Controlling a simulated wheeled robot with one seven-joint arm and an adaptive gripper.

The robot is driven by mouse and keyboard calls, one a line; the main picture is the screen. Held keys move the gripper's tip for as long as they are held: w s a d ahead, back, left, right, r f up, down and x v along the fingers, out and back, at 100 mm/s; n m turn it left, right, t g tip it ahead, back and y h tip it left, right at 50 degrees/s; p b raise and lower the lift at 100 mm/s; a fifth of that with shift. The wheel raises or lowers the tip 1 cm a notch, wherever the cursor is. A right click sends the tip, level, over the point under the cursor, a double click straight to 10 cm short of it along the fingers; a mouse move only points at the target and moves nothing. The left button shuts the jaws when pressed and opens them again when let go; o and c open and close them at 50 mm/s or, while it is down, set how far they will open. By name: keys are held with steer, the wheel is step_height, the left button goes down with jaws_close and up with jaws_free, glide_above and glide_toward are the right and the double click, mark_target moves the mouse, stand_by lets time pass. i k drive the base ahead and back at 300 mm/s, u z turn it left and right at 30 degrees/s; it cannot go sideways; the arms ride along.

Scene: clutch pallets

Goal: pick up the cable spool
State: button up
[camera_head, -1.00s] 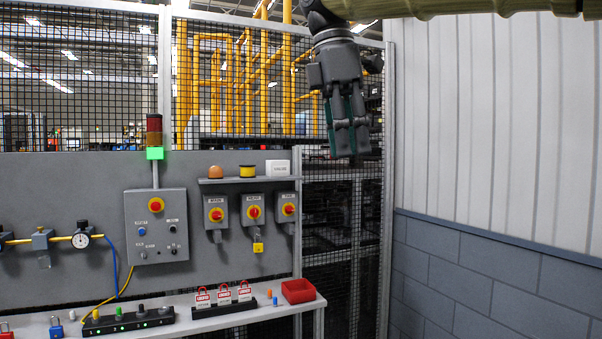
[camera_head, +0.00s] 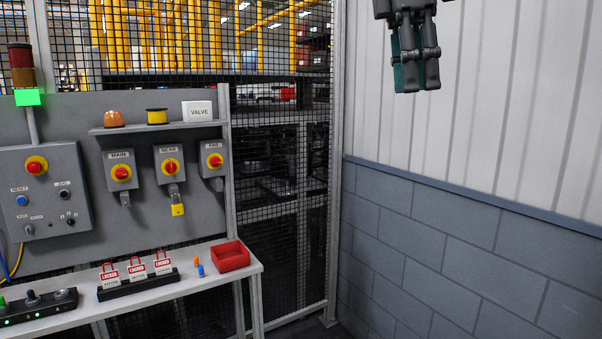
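The cable spool (camera_head: 157,116), a small yellow cylinder with dark top and bottom rims, stands on the grey wall shelf (camera_head: 135,129), between an orange dome and a white block. My gripper (camera_head: 418,88) hangs at the top right with its fingers pointing down, in front of the pale wall. It is well to the right of the spool and higher in the picture, touching nothing. Its fingers overlap in this view, so the gap between them cannot be judged.
An orange dome (camera_head: 114,118) and a white VALVE block (camera_head: 197,111) flank the spool. Below the shelf are switch boxes with red knobs (camera_head: 170,166). The bench (camera_head: 190,291) holds red lockout tags and a red bin (camera_head: 230,256). A mesh fence (camera_head: 282,170) stands behind.

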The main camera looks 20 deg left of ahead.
mark_target(156, 115)
steer(key=z, duration=0.05)
steer(key=i, duration=1.9)
steer(key=u, duration=0.7)
steer(key=i, duration=1.05)
steer(key=u, duration=1.7)
steer(key=i, duration=0.65)
steer(key=u, duration=0.45)
